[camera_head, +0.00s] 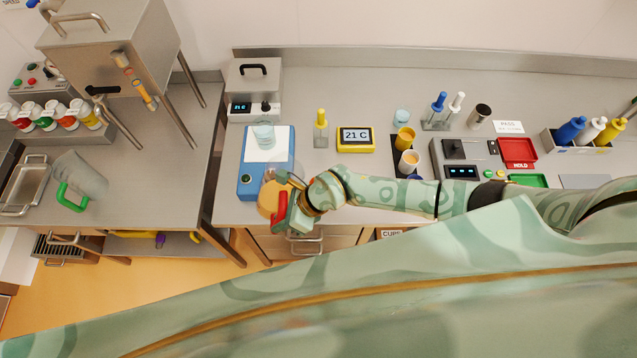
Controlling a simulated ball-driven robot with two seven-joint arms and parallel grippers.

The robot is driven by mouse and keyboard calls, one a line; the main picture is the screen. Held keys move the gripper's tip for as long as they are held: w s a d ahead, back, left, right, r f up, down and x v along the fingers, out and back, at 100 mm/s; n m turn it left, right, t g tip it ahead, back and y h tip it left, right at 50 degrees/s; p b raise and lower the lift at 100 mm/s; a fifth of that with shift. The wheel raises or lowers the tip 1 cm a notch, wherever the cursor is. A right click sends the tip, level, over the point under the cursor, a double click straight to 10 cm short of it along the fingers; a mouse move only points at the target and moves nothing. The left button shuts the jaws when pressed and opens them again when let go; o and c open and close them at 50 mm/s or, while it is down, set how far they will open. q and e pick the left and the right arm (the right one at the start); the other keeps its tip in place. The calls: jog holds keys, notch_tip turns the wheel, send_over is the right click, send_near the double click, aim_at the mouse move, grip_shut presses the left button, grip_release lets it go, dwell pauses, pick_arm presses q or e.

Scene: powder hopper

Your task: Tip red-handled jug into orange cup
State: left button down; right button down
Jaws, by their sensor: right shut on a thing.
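My right gripper (296,214) is shut on the red handle of a jug. The red-handled jug (269,197) looks amber and see-through and is at the bench's front edge, beside the blue scale; its handle faces right. The gripper and wrist hide part of it, and I cannot tell its exact tilt or whether it touches the bench. An orange-yellow cup (404,139) stands on a dark strip to the right, behind my forearm. In front of it is a paler orange cup (409,161) with a light inside. My left gripper is not in view.
A blue scale (249,177) holds a clear beaker (264,136). A yellow-capped bottle (321,128) and a 21 C display (355,139) stand behind my arm. A green-handled jug (79,184) is on the left bench.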

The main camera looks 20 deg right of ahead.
jog(key=shift+w+d+r+y, duration=0.3)
jog(key=shift+d+y, duration=0.2)
jog(key=shift+y, duration=0.2)
jog(key=d+y+b, duration=0.1)
jog(key=b, duration=0.3)
jog(key=d+f+y+b, duration=0.1)
jog(key=y+b, duration=0.1)
jog(key=b, duration=0.2)
jog(key=shift+w+m+g+b, duration=0.2)
jog(key=shift+m+g+b, duration=0.2)
jog(key=shift+b, duration=0.3)
jog(key=shift+w+d+f, duration=0.1)
jog(key=shift+f, duration=0.05)
jog(key=shift+b, duration=0.4)
